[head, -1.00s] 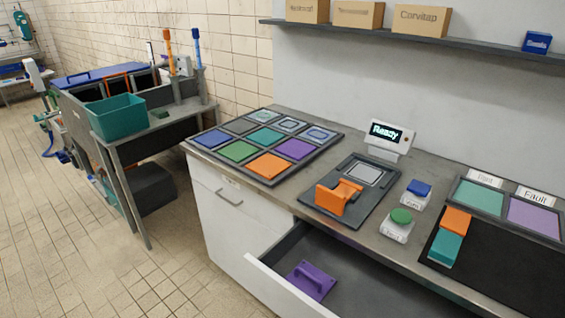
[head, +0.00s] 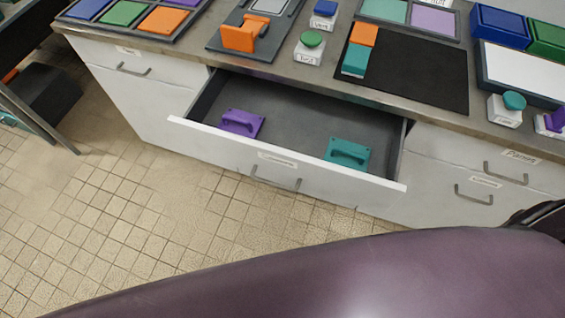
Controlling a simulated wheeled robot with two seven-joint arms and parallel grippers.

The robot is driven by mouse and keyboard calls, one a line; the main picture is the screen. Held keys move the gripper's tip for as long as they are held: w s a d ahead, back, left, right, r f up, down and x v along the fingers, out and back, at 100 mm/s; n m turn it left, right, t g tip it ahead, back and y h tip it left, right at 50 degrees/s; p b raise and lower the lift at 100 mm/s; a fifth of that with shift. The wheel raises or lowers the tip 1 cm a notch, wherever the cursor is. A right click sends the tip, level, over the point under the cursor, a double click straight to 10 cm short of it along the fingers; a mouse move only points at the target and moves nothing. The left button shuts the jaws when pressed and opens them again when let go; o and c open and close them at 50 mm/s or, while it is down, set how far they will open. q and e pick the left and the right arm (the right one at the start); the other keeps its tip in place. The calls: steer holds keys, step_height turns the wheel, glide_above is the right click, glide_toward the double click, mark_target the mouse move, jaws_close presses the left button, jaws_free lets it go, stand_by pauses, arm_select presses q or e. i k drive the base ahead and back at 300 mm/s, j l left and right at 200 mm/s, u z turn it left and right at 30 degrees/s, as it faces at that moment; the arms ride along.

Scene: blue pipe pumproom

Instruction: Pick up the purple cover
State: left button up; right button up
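The purple cover (head: 241,122) lies flat in the left part of the open drawer (head: 290,112) in the head view. It is a small plate with a raised handle on top. A teal cover (head: 347,152) of like shape lies in the same drawer, to the right. Neither of my grippers is in view. A large dark purple-grey surface fills the bottom of the view and hides the floor there.
Above the drawer, the worktop (head: 190,47) holds an orange clamp-like part (head: 240,38), a green button (head: 312,39), a blue button (head: 325,8) and a black mat (head: 420,75). A closed drawer front (head: 470,170) stands at right. The tiled floor (head: 150,210) before the drawer is clear.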

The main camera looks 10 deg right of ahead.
mark_target(241, 122)
steer(key=i+j+z, duration=0.1)
steer(key=j+z, duration=0.2)
steer(key=j, duration=0.4)
steer(key=j+z, duration=0.25)
steer(key=j, duration=0.5)
steer(key=i, duration=0.05)
